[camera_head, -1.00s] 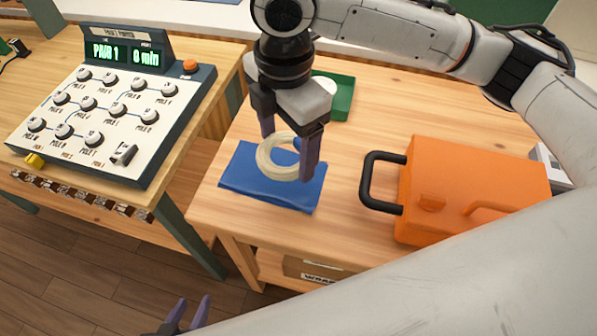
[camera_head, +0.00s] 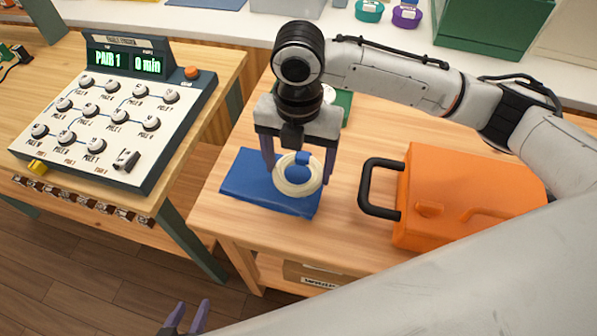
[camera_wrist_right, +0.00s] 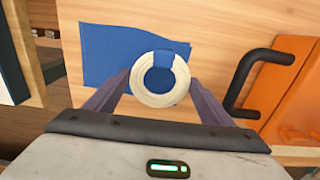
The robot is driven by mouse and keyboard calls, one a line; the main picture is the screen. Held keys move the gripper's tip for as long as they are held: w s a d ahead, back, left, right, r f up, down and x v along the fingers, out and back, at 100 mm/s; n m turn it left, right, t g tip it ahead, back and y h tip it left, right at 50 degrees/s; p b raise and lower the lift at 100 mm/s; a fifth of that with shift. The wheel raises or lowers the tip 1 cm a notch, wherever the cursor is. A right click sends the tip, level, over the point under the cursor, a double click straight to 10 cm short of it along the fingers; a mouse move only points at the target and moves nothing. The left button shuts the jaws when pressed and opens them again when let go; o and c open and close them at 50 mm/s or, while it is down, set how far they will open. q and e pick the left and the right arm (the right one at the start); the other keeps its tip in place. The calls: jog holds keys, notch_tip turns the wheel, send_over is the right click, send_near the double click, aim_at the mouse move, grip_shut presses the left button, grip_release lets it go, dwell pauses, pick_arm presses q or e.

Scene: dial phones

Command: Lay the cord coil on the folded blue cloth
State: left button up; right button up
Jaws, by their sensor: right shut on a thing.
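The cream cord coil (camera_head: 282,188) is a ring with a blue band at its top. It is between the fingers of my right gripper (camera_head: 298,172), which is shut on it. The coil is over the right part of the folded blue cloth (camera_head: 245,185), which lies flat near the table's left front edge. The right wrist view shows the coil (camera_wrist_right: 140,92) between both fingers, overlapping the cloth (camera_wrist_right: 105,55). I cannot tell whether the coil touches the cloth. My left gripper (camera_head: 187,316) is at the bottom edge, its fingers apart and empty, away from the table.
An orange case (camera_head: 465,205) with a black handle (camera_head: 368,190) stands right of the cloth. A green tray (camera_head: 346,103) is behind my right gripper. A panel with knobs (camera_head: 105,120) sits on the left table, across a gap. Bare wood lies between cloth and handle.

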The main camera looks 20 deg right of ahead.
aim_at(299, 179)
jog(key=shift+f, duration=1.5)
jog(key=shift+f, duration=0.3)
jog(key=shift+s+f, duration=0.1)
jog(key=shift+f, duration=0.15)
jog(key=o, duration=1.1)
jog(key=shift+f, duration=0.1)
jog(key=shift+c, duration=0.2)
notch_tip(299, 179, up, 13)
jog(key=shift+r, duration=0.2)
